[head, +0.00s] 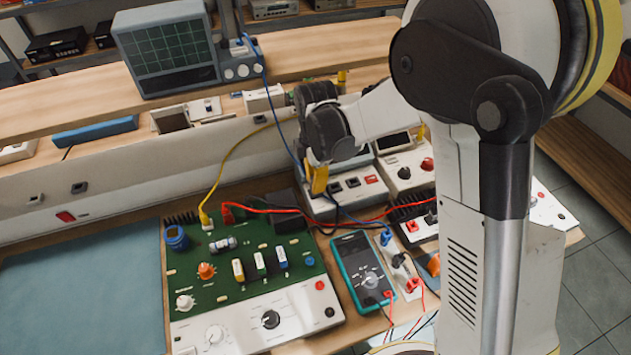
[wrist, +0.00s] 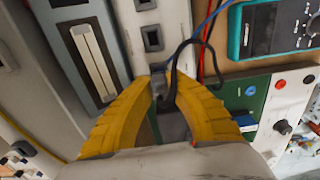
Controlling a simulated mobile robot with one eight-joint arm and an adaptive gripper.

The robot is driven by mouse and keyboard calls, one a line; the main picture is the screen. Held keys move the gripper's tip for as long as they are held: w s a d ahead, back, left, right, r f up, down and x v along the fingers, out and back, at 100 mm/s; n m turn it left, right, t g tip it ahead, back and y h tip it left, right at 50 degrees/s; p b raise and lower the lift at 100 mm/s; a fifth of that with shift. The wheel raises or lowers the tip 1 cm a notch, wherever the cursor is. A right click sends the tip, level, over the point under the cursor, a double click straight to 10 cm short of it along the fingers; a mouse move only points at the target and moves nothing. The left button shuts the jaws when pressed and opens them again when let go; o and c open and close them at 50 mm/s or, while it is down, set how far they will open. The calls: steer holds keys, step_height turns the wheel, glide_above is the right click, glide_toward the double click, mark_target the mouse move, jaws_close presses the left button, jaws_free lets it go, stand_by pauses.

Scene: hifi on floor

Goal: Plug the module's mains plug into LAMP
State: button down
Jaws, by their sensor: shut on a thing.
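My gripper (head: 318,180) has yellow fingers and points down over a grey socket box (head: 350,192) behind the green module (head: 250,255). In the wrist view my gripper (wrist: 164,82) is shut on a dark mains plug (wrist: 172,122), with a black cable looping away to the right. Dark square sockets, one of them a nearer socket (wrist: 152,38), lie in a pale strip just ahead of the fingertips. The plug's tip is partly hidden, and I cannot tell whether it touches a socket. No LAMP label is legible.
A teal multimeter (head: 362,270) stands right of the module, with red, blue and black leads around it. A yellow cable (head: 222,160) and a blue cable (head: 273,110) run near my gripper. A blue-green mat (head: 80,285) lies clear at left.

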steer(key=shift+f+b, duration=1)
steer(key=shift+b, duration=0.05)
stand_by(2.8)
steer(key=c, duration=1.4)
jaws_free()
step_height(320, 180, up, 12)
steer(key=shift+r+p, duration=1.95)
steer(key=shift+r, duration=0.55)
